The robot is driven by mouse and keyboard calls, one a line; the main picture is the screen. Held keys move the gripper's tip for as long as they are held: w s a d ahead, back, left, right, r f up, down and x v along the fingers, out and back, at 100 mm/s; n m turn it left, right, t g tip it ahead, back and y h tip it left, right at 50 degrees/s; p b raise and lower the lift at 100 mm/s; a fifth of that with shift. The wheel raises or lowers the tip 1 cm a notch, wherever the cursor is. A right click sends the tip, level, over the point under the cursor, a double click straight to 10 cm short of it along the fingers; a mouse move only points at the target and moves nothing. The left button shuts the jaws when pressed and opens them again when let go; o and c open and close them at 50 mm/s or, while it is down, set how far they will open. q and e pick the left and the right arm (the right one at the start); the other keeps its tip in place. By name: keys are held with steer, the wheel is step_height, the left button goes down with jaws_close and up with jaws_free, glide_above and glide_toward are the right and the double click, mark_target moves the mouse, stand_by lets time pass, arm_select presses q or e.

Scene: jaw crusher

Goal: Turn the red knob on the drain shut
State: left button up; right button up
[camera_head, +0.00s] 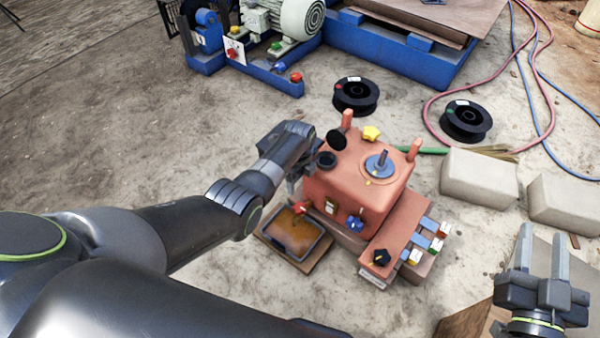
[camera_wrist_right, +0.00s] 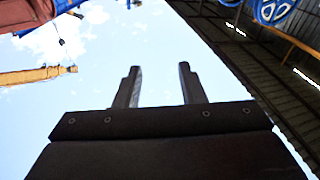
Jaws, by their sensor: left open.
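The red knob (camera_head: 301,207) is on the lower left front of an orange-red housing (camera_head: 345,185), just above a tray (camera_head: 292,236) of amber liquid. My left gripper (camera_head: 293,184) is at the housing's left side, just above the red knob. It is open and partly hidden by its own wrist, and I cannot tell whether it touches the housing. My right gripper (camera_head: 543,250) is at the lower right, pointing up, open and empty. Its two spread fingers show against the sky in the right wrist view (camera_wrist_right: 160,85).
A blue knob (camera_head: 355,223), a black knob (camera_head: 381,257) and several coloured switches are on the housing's front and right. Two black spools (camera_head: 356,94) (camera_head: 466,120) and pale blocks (camera_head: 479,178) lie behind and to the right. A blue-framed motor machine (camera_head: 262,40) stands at the back.

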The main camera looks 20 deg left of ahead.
arm_select(q)
step_height(320, 180, up, 2)
steer(key=shift+p, duration=0.55)
arm_select(e)
step_height(320, 180, down, 8)
steer(key=s+g, duration=0.1)
steer(key=g, duration=0.4)
steer(key=shift+s+f+m+y, duration=0.15)
steer(key=shift+s+m+y, duration=0.15)
steer(key=shift+y, duration=0.1)
